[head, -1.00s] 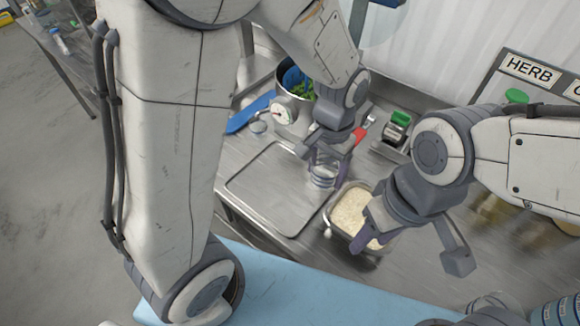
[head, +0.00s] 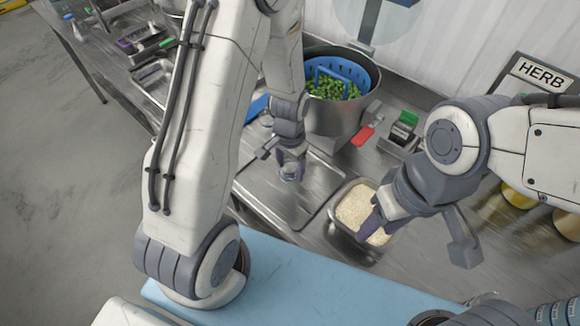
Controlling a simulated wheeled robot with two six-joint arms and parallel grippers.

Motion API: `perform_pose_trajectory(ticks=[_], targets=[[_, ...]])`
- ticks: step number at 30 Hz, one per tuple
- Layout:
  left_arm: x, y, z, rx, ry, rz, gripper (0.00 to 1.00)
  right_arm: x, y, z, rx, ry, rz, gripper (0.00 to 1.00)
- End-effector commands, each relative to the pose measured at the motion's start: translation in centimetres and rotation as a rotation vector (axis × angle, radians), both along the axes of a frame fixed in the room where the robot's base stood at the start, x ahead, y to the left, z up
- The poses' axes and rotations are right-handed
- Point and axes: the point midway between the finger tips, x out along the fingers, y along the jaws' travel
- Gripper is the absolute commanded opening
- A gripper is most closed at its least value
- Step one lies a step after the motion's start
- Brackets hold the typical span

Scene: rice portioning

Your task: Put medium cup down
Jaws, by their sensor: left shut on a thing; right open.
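My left gripper (head: 284,163) is shut on a small clear or shiny cup (head: 291,174), which I take to be the medium cup. The cup is over the flat metal tray (head: 258,196) on the steel counter, and the fingers partly hide it. I cannot tell whether its base touches the tray. My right gripper (head: 420,238) is open.
A large metal pot (head: 335,118) with a blue basket (head: 369,80) of greens stands behind the tray. A sign reading HERB (head: 541,73) is at the right.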

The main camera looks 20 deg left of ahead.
Motion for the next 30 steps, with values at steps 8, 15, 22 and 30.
perform_pose_trajectory(ticks=[8,15,22,30], targets=[[0.0,0.0,-1.0,-0.001,-0.002,0.000,0.21,0.0,0.0,0.2,0.000,0.000,0.000,0.50],[0.0,0.0,-1.5,0.000,-0.001,0.001,0.21,0.0,0.0,-0.2,0.000,0.000,0.000,0.50],[0.0,0.0,-1.3,0.000,-0.001,0.001,1.00,0.0,0.0,0.0,0.000,0.000,0.000,0.50],[0.2,0.0,0.0,0.000,-0.006,0.001,1.00,0.0,0.0,0.0,0.000,0.000,0.000,0.50]])
